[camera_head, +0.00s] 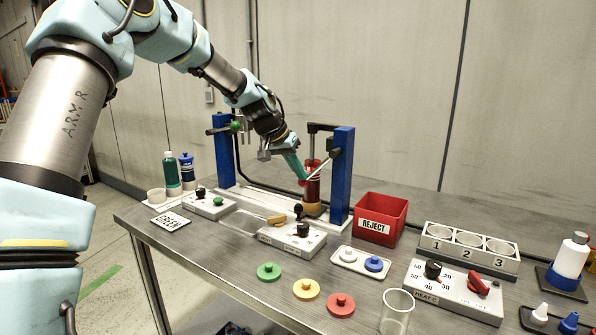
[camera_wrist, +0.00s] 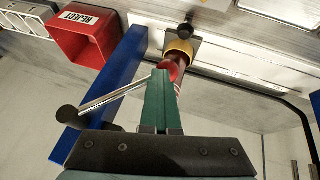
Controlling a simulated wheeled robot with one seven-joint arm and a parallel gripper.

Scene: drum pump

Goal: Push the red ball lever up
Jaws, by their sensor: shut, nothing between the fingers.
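The red ball (camera_head: 302,182) sits on the low end of a silver lever rod (camera_head: 321,167). The rod slopes up to a black knob (camera_head: 337,152) at the right blue post. In the wrist view the red ball (camera_wrist: 174,63) shows just past the fingertips, partly hidden by them. My gripper (camera_head: 303,176) has green fingers, shut and empty, with the tips at the ball. In the wrist view the fingertips (camera_wrist: 160,72) overlap the ball's edge; I cannot tell whether they touch it. A red cylinder (camera_head: 313,192) stands close behind the ball.
Blue posts (camera_head: 340,175) flank the pump. A green ball (camera_head: 234,126) is at the left post. A red REJECT bin (camera_head: 380,219) stands to the right. Coloured discs (camera_head: 306,289) lie near the table's front edge.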

